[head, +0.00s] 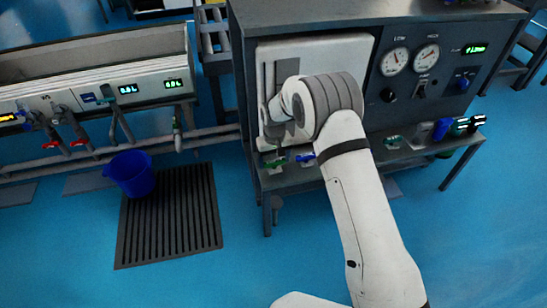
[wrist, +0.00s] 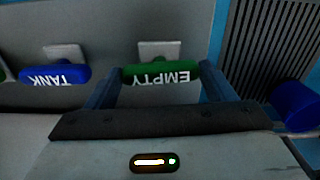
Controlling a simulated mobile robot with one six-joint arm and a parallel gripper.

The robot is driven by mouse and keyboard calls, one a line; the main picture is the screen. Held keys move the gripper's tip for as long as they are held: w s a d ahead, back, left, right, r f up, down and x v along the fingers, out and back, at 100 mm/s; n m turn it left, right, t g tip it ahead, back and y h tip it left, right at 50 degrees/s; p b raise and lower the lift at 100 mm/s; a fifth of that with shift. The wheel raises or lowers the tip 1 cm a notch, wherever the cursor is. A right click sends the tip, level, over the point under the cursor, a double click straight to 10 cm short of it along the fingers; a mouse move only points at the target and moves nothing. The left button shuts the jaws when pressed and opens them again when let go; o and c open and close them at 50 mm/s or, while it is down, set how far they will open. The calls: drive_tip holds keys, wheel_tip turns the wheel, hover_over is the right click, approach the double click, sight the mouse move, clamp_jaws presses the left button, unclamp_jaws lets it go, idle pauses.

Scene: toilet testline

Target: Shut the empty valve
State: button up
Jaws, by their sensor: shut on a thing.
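The empty valve's green handle (wrist: 158,76) carries the word EMPTY, upside down in the wrist view. It lies across the wrist picture below a pale square mount. My gripper (wrist: 162,71) has one dark blue finger at each end of the handle and is shut on it. In the head view a green handle (head: 276,162) shows low at the front of the dark test bench. My arm and wrist cover part of the bench front there, and the fingertips cannot be made out.
A blue TANK handle (wrist: 54,74) sits left of the green one in the wrist view. The bench (head: 300,18) carries gauges (head: 395,61). A trough (head: 90,60) with red-handled taps stands left. Blue floor lies open in front.

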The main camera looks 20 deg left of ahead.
sight(274, 161)
drive_tip(key=shift+s+f+m, duration=0.2)
drive_tip(key=shift+s+m, duration=0.1)
drive_tip(key=shift+m, duration=0.2)
drive_tip(key=o, duration=1)
drive_tip(key=shift+w+r, duration=0.1)
drive_tip(key=shift+r, duration=0.1)
drive_tip(key=shift+w+r+p, duration=0.1)
drive_tip(key=shift+r+p, duration=0.25)
drive_tip(key=shift+r, duration=0.2)
wheel_tip(274, 161, up, 7)
drive_tip(key=shift+f+p, duration=0.2)
drive_tip(key=shift+p, duration=0.75)
